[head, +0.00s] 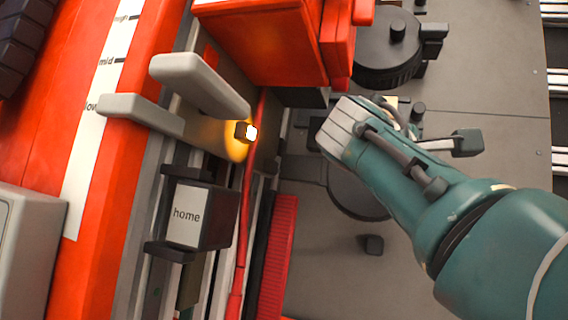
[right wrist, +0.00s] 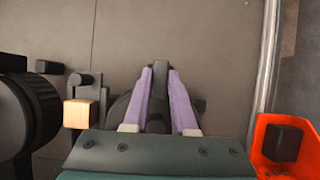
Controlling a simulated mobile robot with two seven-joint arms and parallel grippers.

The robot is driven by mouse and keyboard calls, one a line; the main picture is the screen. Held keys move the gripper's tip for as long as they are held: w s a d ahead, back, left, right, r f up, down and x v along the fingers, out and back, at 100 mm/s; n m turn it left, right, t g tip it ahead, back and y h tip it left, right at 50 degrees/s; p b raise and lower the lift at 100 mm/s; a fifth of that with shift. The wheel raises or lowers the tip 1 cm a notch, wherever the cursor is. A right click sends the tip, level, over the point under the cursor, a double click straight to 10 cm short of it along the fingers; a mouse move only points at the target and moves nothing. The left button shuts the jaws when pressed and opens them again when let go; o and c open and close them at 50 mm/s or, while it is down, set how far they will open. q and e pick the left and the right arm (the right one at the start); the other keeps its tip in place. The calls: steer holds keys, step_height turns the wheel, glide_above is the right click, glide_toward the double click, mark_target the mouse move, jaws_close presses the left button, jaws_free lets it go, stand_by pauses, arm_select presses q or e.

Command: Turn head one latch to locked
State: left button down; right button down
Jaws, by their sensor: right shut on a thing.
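In the right wrist view, my right gripper (right wrist: 160,76) has its two purple fingers closed on a dark upright latch handle (right wrist: 160,92), one finger on each side. A dark round head shows partly behind the fingers. In the head view, my teal right arm comes in from the right over a dark round head (head: 352,195); its fingers and the held handle are hidden there. Another dark round head (head: 388,58) with a knob and a side block lies farther up. No lock marking is readable on the latch. My left gripper is not in view.
An orange carriage (head: 265,45) and a grey bracket (head: 200,85) with a glowing lamp (head: 249,133) stand left of the arm. A box labelled "home" (head: 190,216) sits on the rail. In the wrist view, an orange housing (right wrist: 262,130) stands right. Grey plate (head: 490,100) is clear farther right.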

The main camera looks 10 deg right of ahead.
stand_by(0.5)
steer(key=c, duration=0.7)
jaws_free()
